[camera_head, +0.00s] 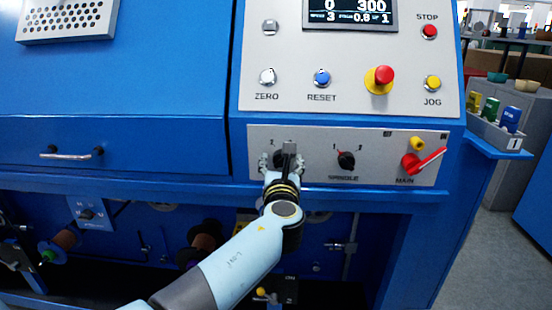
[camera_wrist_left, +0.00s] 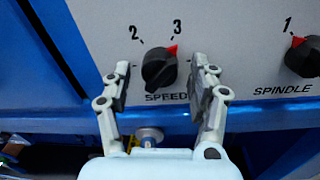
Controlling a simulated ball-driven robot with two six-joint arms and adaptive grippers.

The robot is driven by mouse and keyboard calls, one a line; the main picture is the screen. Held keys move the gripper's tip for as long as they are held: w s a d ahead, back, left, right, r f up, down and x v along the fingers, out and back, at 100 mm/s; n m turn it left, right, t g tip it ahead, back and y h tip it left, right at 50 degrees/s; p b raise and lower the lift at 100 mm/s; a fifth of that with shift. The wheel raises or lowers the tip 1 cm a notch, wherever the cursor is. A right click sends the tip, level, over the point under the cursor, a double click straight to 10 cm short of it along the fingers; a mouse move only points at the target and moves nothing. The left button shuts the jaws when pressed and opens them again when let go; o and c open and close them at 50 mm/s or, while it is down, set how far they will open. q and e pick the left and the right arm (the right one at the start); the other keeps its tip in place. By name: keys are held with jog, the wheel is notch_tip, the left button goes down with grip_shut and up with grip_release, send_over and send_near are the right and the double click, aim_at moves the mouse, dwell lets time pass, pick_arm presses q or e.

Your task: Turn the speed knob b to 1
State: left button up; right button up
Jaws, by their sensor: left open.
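The speed knob (camera_wrist_left: 158,68), black with a red pointer tip, sits on the grey panel in the left wrist view. Its pointer is up and to the right, by the printed 3; a 2 is printed at upper left. No 1 shows beside this knob. Its label reads SPEED, with any further letter hidden by the right finger. My left gripper (camera_wrist_left: 160,82) is open, with one finger on each side of the knob; I cannot tell whether they touch it. In the head view my left gripper (camera_head: 284,160) covers most of this knob. My right gripper is not in view.
The spindle knob (camera_head: 346,160) is close on the right, then the red main switch (camera_head: 424,160). Above are the zero button (camera_head: 267,77), reset button (camera_head: 322,78), red-topped yellow button (camera_head: 380,79) and jog button (camera_head: 432,83). A blue ledge (camera_head: 350,192) runs under the panel.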

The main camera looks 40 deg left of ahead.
pick_arm(q)
jog(key=shift+r, duration=0.1)
jog(key=shift+c, duration=0.4)
jog(key=c, duration=1.1)
jog(key=shift+o, duration=0.2)
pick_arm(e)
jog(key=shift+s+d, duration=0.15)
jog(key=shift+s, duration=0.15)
